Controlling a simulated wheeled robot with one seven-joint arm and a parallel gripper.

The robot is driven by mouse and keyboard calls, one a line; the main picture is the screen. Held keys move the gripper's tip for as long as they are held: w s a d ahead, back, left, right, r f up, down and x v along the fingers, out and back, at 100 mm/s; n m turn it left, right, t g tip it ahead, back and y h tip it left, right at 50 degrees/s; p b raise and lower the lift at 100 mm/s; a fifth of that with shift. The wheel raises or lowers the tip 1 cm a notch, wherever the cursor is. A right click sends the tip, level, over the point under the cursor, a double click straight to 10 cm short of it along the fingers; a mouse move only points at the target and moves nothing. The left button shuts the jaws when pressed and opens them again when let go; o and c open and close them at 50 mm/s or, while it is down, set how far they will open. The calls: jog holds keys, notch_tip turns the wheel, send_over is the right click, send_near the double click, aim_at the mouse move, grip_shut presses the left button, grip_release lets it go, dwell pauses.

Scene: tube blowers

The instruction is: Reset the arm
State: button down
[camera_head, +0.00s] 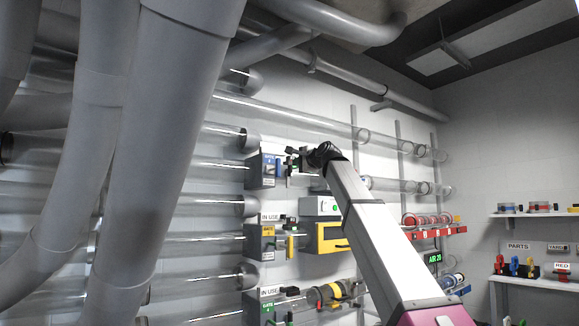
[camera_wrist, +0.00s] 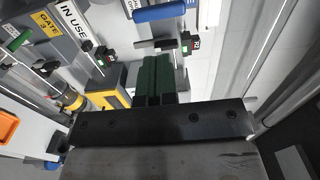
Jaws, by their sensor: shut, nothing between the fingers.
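My arm reaches up from the lower right in the head view. Its gripper (camera_head: 298,160) is by the blue-fronted box (camera_head: 262,170) on the tube wall. In the wrist view my gripper (camera_wrist: 165,72) shows dark green fingers side by side, shut and with nothing between them. A blue bar (camera_wrist: 160,14) is just beyond the fingertips, with a gap between. I cannot tell from the head view whether the gripper touches anything.
Below are a yellow-handled box (camera_head: 268,243), a yellow-framed unit (camera_head: 326,238) and a green-labelled gate box (camera_head: 266,306). Large grey pipes (camera_head: 170,130) fill the left foreground. Clear tubes (camera_head: 300,112) run along the wall. Shelves with parts (camera_head: 520,268) stand at right.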

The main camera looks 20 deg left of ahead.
jog(key=w+d+f+n+g+h, duration=0.1)
jog(key=d+f+h, duration=0.4)
jog(key=f, duration=1.4)
jog(key=w+d+f+n+g+h, duration=0.15)
jog(key=d+f, duration=0.85)
jog(key=f, duration=1)
jog(key=w+d+f+n+g+h, duration=0.15)
jog(key=d+f, duration=0.55)
jog(key=f, duration=1.2)
jog(key=s+d+f+g+h, duration=0.1)
jog(key=s+d+f, duration=0.3)
jog(key=f, duration=0.3)
jog(key=s+d+f+n+g+h, duration=0.1)
jog(key=s+d+f, duration=0.25)
jog(key=f, duration=0.35)
jog(key=s+d+f+g+h, duration=0.1)
jog(key=s+d+f, duration=0.3)
jog(key=f, duration=0.4)
jog(key=s+d+f+n+g+h, duration=0.1)
jog(key=s+d+f+g, duration=0.1)
jog(key=s+d+f, duration=0.3)
jog(key=s+d+f+n+g+h, duration=0.1)
jog(key=s+d+f, duration=0.4)
jog(key=s+f, duration=0.6)
jog(key=shift+s+d+n+g+h, duration=0.15)
jog(key=shift+s+n+g+h, duration=0.25)
jog(key=shift+s+g, duration=0.55)
